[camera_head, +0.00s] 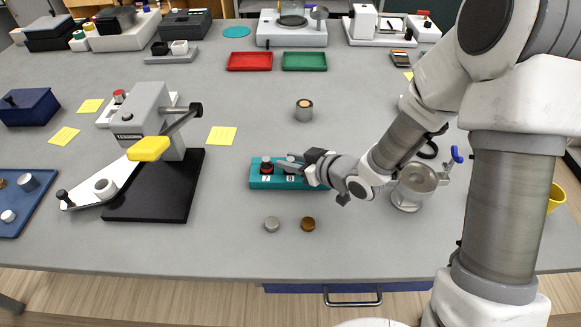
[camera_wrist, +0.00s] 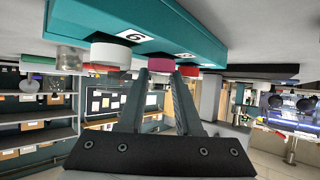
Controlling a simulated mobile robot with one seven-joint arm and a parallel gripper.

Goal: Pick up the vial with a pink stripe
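My gripper (camera_head: 292,164) reaches in from the right, low over the rack at label 8. In the wrist view the teal rack (camera_wrist: 85,20) is upside down, and the two fingers (camera_wrist: 161,73) are apart. No pink stripe is readable in the head view.
In front of the rack lie a silver lid (camera_head: 272,224) and a brown lid (camera_head: 308,224). A metal cup (camera_head: 304,110) stands behind it, and a black-based press (camera_head: 155,190) to its left. A silver bowl device (camera_head: 415,183) is close to my arm on the right.

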